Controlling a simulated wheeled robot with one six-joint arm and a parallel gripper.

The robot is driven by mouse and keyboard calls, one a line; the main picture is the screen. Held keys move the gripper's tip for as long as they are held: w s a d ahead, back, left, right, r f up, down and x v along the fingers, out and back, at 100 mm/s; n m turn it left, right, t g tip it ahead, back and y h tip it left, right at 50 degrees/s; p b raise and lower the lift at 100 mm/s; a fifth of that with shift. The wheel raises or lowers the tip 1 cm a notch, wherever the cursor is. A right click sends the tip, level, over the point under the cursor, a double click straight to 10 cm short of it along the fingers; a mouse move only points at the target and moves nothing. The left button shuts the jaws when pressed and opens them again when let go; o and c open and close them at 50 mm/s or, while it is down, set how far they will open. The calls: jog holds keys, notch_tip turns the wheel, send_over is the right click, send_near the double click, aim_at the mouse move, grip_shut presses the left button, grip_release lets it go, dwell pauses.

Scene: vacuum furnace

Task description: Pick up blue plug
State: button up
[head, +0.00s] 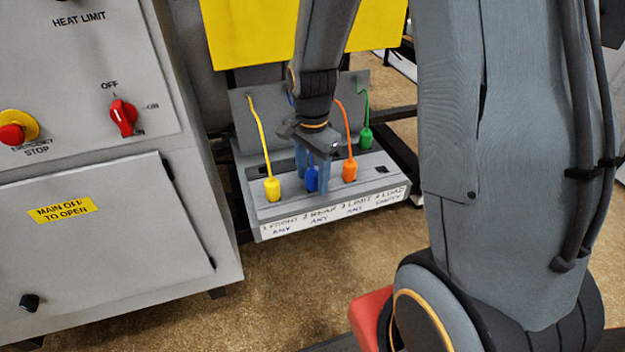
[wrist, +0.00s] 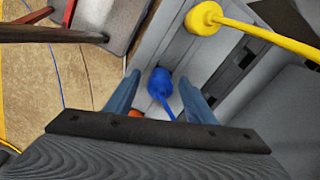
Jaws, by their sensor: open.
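The blue plug (head: 311,179) stands on the grey connector box (head: 262,207), between the yellow and orange plugs. My gripper (head: 313,178) reaches down over it from above. In the wrist view, the blue plug (wrist: 160,84) lies between the two open fingers of my gripper (wrist: 160,88), with a gap on each side. Its blue cable runs back under the gripper body, where it is hidden. In the head view the fingers partly cover the plug.
The yellow plug (head: 272,188) stands to the left, the orange plug (head: 349,169) close on the right, and the green plug (head: 365,137) farther back right. Their cables rise to the back panel (head: 243,122). A grey cabinet (head: 110,230) stands at the left.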

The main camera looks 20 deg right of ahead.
jog(key=shift+c, duration=0.3)
jog(key=c, duration=1.1)
jog(key=shift+o, duration=0.2)
jog(key=shift+r, duration=0.15)
